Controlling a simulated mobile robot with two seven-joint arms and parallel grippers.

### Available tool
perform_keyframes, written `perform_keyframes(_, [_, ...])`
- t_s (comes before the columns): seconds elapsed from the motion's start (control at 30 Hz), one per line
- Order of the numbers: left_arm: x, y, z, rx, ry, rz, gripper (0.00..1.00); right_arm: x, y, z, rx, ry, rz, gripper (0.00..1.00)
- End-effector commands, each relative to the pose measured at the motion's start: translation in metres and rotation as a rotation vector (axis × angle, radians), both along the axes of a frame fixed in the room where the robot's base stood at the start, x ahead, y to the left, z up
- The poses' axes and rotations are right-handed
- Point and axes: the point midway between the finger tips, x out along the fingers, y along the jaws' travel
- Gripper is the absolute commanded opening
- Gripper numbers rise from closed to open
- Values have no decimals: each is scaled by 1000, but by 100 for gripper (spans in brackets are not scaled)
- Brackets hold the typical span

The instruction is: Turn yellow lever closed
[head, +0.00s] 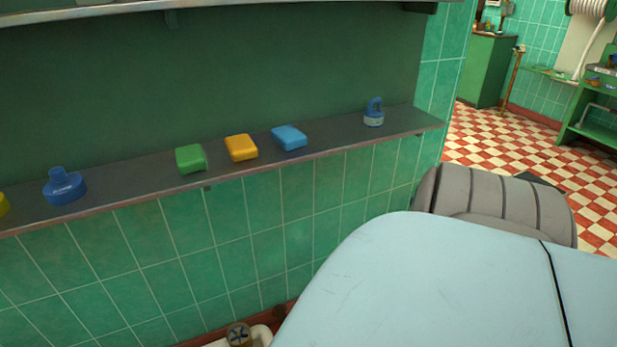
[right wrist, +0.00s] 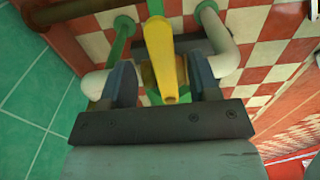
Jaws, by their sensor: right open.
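The gripper is open, with one dark finger on each side of the lever. A gap seems to show on both sides, but I cannot tell for sure whether either finger touches it. The lever and both grippers are out of the head view.
White pipes (right wrist: 220,42) and a green pipe (right wrist: 122,38) lie close around the lever. A green tiled wall (right wrist: 35,85) is at the left. In the head view, a dark shelf (head: 335,139) holds green (head: 191,158), orange (head: 241,147) and blue (head: 289,137) blocks.

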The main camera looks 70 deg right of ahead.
Motion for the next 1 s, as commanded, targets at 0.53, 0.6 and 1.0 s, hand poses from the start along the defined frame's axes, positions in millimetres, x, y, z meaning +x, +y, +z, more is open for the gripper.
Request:
perform_keyframes(0.53, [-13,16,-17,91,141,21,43,0,-1,107,-2,0,2,55])
perform_keyframes(0.6, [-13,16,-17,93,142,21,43,0,-1,110,-2,0,2,55])
perform_keyframes(1.0, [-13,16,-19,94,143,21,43,0,-1,111,-1,0,1,55])
